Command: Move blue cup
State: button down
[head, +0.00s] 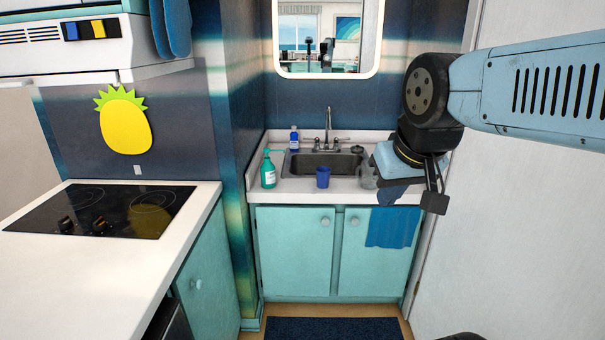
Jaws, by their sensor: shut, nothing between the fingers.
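The blue cup (323,177) stands upright on the front edge of the sink counter, in front of the basin, near the middle of the head view. My gripper (436,200) is to the right of the cup, in front of the right end of the counter. It is shut and empty, and apart from the cup. The arm comes in from the upper right and hides part of the counter's right end.
A green pump bottle (268,171) and a blue bottle (294,138) stand left of the sink (325,161). A clear glass (368,177) is between cup and gripper. A blue towel (391,227) hangs below. The left counter (95,258) has free room before the cooktop (105,209).

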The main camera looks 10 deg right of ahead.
aim_at(323, 179)
jog(key=u, duration=0.2)
jog(key=i, duration=1.05)
jog(key=z, duration=0.1)
